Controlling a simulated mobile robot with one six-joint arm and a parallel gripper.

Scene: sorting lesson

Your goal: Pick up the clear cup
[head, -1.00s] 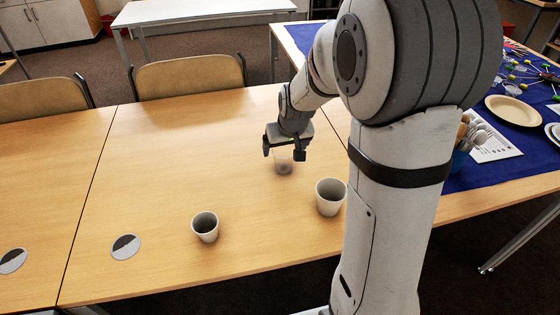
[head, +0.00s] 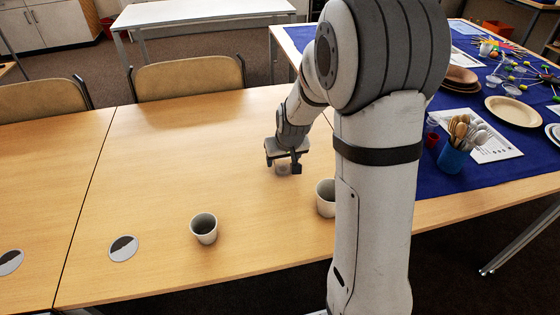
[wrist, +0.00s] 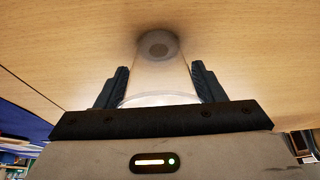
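The clear cup (wrist: 158,78) stands on the wooden table and is see-through and faint. In the wrist view it lies between the two fingers of my gripper (wrist: 160,69), its wide end toward the palm and its small round base farther off. The fingers are apart, one on each side, with a narrow gap seeming to show beside the cup. In the head view the cup (head: 282,169) is partly hidden by my gripper (head: 283,166), which is low over it.
A larger pale cup (head: 325,198) stands close by, partly hidden by my arm. A smaller pale cup (head: 204,228) stands to the left, near a round two-tone disc (head: 123,248). A blue-covered table (head: 470,178) with plates and utensils is at right. The table's left middle is clear.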

